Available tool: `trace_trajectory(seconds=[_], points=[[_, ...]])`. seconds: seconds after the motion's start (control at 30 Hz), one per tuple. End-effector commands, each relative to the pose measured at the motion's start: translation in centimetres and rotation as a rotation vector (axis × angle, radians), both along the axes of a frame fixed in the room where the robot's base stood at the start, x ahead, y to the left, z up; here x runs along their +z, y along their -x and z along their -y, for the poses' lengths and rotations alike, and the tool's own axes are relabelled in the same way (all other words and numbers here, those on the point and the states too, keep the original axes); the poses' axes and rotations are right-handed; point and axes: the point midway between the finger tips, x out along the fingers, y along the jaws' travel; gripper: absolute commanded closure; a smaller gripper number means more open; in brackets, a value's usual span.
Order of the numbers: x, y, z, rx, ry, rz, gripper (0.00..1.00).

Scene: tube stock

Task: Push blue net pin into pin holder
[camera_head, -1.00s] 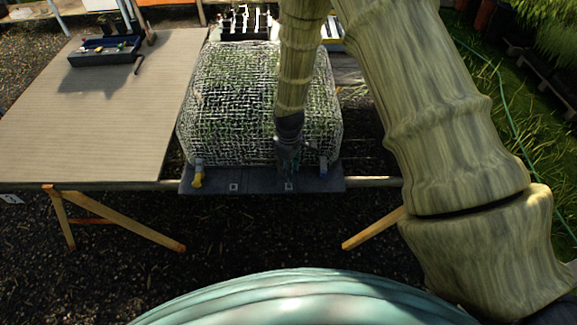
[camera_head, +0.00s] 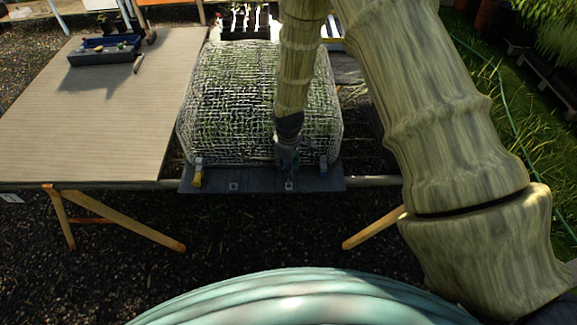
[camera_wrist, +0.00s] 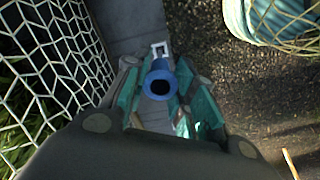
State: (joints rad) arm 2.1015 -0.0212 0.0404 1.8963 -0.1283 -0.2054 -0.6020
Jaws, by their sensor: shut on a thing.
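A blue net pin (camera_wrist: 159,82), with a round dark hollow in its end, is held between the teal fingers of my gripper (camera_wrist: 158,100) in the wrist view. A pale square pin holder (camera_wrist: 160,49) shows just beyond the pin, on the grey strip. The pin looks close to the holder, but I cannot tell whether they touch. In the head view my gripper (camera_head: 287,161) is over the front edge of the net cover, above a holder (camera_head: 289,186) on the dark front strip. The pin is hard to make out there.
The white net cover (camera_head: 225,100) stands over green plants behind the strip. A yellow pin (camera_head: 197,178) is at the strip's left and a small pale clip (camera_head: 323,164) at its right. Another holder (camera_head: 234,186) looks empty.

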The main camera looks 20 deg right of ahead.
Motion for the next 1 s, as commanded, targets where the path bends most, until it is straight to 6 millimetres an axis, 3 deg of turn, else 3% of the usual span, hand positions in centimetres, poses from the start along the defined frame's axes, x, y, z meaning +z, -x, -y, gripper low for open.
trace_trajectory(seconds=[1.0], points=[[-0.91,0.0,0.02,-0.001,0.0,0.0,0.91]])
